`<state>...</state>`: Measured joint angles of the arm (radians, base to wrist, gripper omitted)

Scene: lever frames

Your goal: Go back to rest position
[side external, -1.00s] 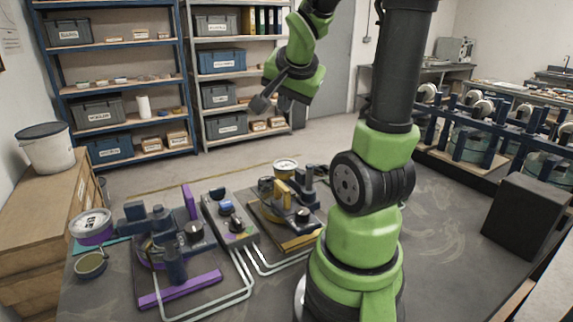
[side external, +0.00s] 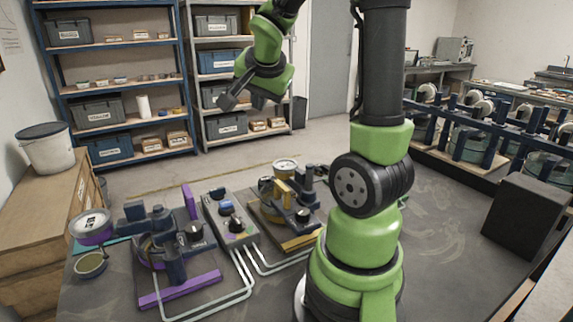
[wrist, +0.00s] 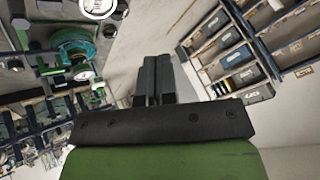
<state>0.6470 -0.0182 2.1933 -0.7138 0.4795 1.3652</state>
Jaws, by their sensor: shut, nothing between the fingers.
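My gripper (side external: 228,101) is up in the air in the side external view, above and behind the table, with the storage shelves behind it. It holds nothing. In the wrist view its two dark fingers (wrist: 153,80) lie side by side, closed together. On the table below are the purple lever frame (side external: 172,252) at the left, a grey control box (side external: 231,220) with knobs in the middle, and the yellow lever frame (side external: 285,213) at the right. My gripper touches none of them.
A white bucket (side external: 47,148) stands on a wooden cabinet (side external: 40,205) at the left. An open tin (side external: 90,265) sits at the table's left edge. A black box (side external: 527,215) stands at the right. The air around my gripper looks free.

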